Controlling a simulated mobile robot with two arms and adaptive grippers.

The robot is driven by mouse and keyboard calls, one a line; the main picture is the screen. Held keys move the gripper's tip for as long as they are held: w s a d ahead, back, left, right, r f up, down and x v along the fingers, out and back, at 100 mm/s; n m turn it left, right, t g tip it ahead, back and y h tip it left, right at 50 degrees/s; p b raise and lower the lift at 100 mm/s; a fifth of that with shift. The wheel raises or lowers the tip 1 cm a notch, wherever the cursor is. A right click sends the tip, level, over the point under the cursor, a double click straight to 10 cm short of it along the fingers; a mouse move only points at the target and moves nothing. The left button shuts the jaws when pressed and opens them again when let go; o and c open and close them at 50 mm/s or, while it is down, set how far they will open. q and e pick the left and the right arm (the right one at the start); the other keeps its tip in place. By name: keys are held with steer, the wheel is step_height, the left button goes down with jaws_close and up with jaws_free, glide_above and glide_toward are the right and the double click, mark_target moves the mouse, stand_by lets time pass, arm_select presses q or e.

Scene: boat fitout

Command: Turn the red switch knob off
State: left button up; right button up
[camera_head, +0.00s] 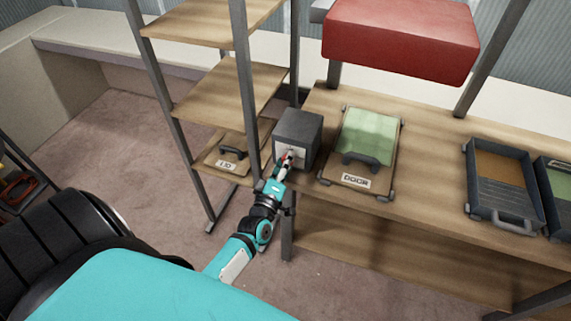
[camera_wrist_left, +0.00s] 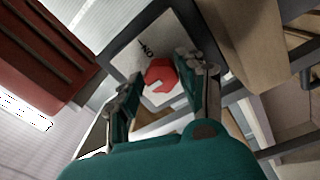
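The red switch knob (camera_wrist_left: 160,76) sits on a pale plate (camera_wrist_left: 134,58) with dark lettering, on the front of a dark grey box. In the head view the box (camera_head: 298,136) stands on the left end of the wooden bench, and my gripper largely hides the knob. My left gripper (camera_head: 287,160) is at the front of the box. In the left wrist view its two fingers (camera_wrist_left: 155,92) are spread apart, one on each side of the knob, with visible gaps; I cannot tell how close the tips are to the plate. My right gripper is not in view.
A door panel with a green pane (camera_head: 368,137) lies on the bench right of the box. A wooden shelf unit (camera_head: 228,97) stands left, holding a lid (camera_head: 226,160). Dark trays (camera_head: 503,217) lie farther right. A red box (camera_head: 402,38) hangs above the bench.

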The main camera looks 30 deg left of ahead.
arm_select(q)
steer(key=shift+o, duration=1)
steer(key=shift+f, duration=0.1)
steer(key=shift+s, duration=0.2)
steer(key=v, duration=1.1)
steer(key=shift+s, duration=0.3)
steer(key=shift+d+f, duration=0.1)
